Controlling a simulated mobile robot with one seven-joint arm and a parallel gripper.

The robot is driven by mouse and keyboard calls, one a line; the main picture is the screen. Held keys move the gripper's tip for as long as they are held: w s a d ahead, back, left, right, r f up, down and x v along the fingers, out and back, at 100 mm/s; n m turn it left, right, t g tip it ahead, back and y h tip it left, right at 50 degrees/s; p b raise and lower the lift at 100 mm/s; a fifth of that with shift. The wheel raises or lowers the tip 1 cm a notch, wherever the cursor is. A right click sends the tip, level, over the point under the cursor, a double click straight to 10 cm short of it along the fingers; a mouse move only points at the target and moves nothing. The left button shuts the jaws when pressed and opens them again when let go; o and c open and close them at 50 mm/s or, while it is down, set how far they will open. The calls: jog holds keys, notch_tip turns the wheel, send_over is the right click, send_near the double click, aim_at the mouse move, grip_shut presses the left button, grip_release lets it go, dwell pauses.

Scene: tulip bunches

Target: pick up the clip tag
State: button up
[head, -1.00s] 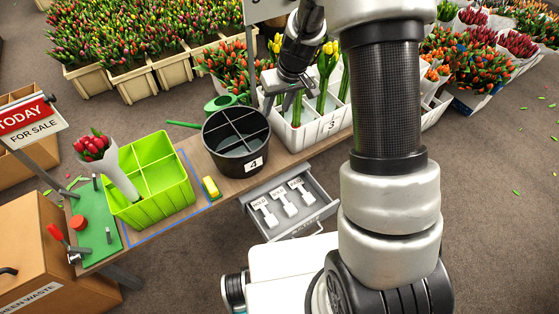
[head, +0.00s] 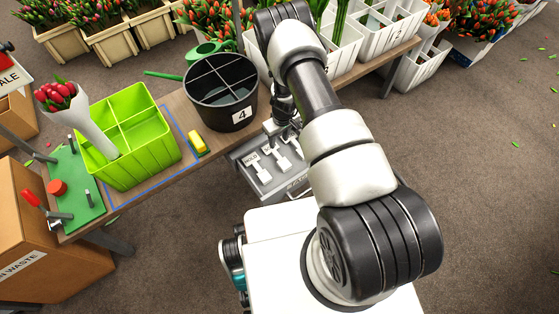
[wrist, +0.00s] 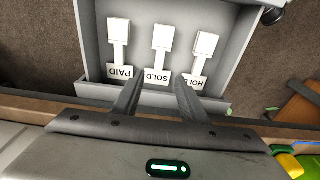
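Three white clip tags lie in a row in an open grey drawer (wrist: 239,48). In the wrist view they read PAID (wrist: 119,45), SOLD (wrist: 161,45) and HOLD (wrist: 204,50). The head view shows the drawer (head: 297,187) below the bench, with the HOLD tag (head: 256,165) at its left. My gripper (wrist: 159,84) is open and empty over the drawer's near end. Its fingertips appear on either side of the SOLD label. Its height above the tag is hard to tell. My arm hides part of the drawer and gripper in the head view.
The bench edge (wrist: 60,106) runs close beneath my gripper in the wrist view. A black bucket (head: 221,99) marked 4, a yellow item (head: 197,142) and a green divided crate (head: 130,172) stand on the bench. White tulip crates (head: 345,58) stand behind.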

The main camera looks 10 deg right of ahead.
jog(key=b, duration=0.2)
send_over(278, 155)
jog(key=f, duration=0.7)
jog(key=shift+s, duration=0.3)
notch_tip(278, 155, down, 5)
jog(key=shift+w+f+b, duration=0.1)
jog(key=shift+b, duration=1)
jog(key=shift+c, duration=0.4)
grip_shut()
